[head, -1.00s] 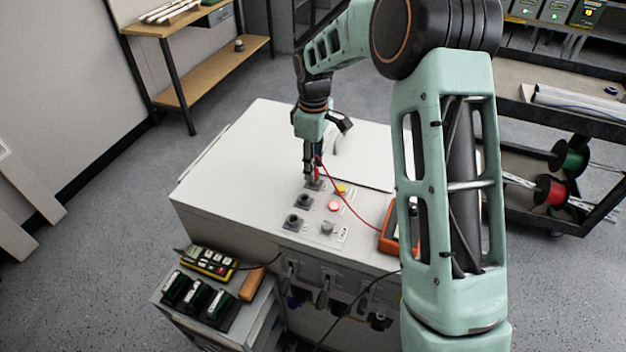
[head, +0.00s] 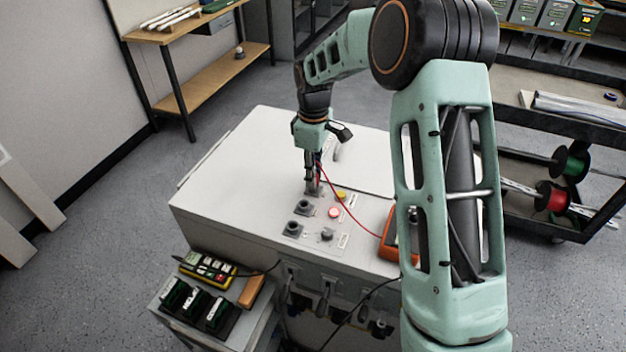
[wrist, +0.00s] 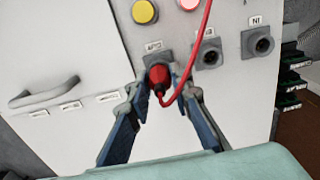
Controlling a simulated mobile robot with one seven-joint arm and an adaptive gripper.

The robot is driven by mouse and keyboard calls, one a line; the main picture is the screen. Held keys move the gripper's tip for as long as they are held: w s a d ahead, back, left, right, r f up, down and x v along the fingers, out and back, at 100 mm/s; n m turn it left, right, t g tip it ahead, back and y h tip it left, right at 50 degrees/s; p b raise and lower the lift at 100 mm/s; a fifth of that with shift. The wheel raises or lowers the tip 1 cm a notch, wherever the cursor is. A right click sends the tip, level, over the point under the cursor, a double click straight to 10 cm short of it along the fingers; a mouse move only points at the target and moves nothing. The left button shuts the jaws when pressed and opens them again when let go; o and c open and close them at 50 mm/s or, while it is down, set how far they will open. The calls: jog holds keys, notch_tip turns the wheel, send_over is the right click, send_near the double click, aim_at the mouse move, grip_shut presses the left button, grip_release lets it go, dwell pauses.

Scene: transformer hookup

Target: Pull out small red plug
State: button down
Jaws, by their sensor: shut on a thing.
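The small red plug (wrist: 158,78) sits at a grey square socket (wrist: 153,56) on the white cabinet panel in the wrist view. Its red cable (wrist: 200,45) loops up out of frame there. My gripper (wrist: 163,92) has one finger on each side of the plug and is shut on it. In the head view my gripper (head: 312,187) points down at the rearmost socket of the panel and mostly hides the plug. The red cable (head: 342,205) runs from it to an orange meter (head: 389,240). The plug appears seated; its depth cannot be told.
Two empty sockets (wrist: 208,54) (wrist: 257,42) lie to the right in the wrist view. A yellow button (wrist: 144,11) and a pink-red button (wrist: 188,4) are close by. A handle (wrist: 45,92) is at left. The cabinet top (head: 250,160) is largely clear.

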jog(key=shift+w+r, duration=0.1)
jog(key=shift+r, duration=0.1)
jog(key=shift+r+p, duration=0.4)
jog(key=shift+r+p, duration=0.75)
jog(key=shift+r, duration=0.2)
jog(key=shift+r+p, duration=1.8)
jog(key=shift+r, duration=0.7)
jog(key=shift+d, duration=0.1)
